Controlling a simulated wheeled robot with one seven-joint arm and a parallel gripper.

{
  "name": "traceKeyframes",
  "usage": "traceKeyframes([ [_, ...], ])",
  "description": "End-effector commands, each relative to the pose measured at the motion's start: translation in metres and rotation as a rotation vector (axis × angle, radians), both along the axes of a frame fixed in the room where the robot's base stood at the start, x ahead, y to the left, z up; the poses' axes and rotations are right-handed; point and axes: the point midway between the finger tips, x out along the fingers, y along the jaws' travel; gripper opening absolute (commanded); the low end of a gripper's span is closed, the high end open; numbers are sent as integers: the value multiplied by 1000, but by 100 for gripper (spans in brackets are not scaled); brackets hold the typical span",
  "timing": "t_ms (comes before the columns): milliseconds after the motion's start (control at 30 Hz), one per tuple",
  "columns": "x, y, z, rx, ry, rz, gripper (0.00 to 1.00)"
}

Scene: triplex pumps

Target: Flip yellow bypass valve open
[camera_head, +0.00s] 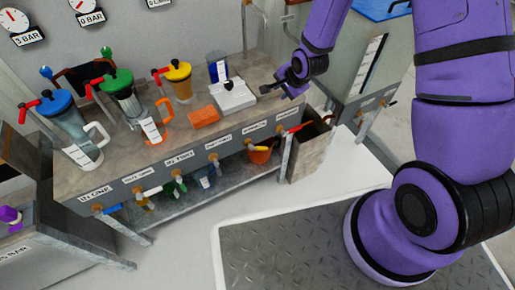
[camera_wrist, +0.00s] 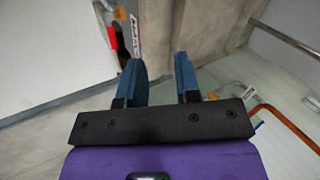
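Small valves with coloured handles line the front edge of the bench in the head view. No yellow handle is clear in that view.
The bench top (camera_head: 100,176) holds jugs with blue, green and yellow lids, an orange brick (camera_head: 203,117) and a grey scale (camera_head: 232,96). A red handle (camera_head: 298,128) sticks out at the bench's right end; a red handle (camera_wrist: 113,37) shows in the wrist view. White floor lies in front.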

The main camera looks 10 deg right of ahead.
Motion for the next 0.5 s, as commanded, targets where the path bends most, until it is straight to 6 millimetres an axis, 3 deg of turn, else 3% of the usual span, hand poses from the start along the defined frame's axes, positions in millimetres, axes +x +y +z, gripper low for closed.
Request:
traceKeyframes([
  [33,-3,4,-20,28,17,-25,30],
  [200,-12,18,-77,137,47,-128,30],
  [500,-45,41,-164,323,111,-312,30],
])
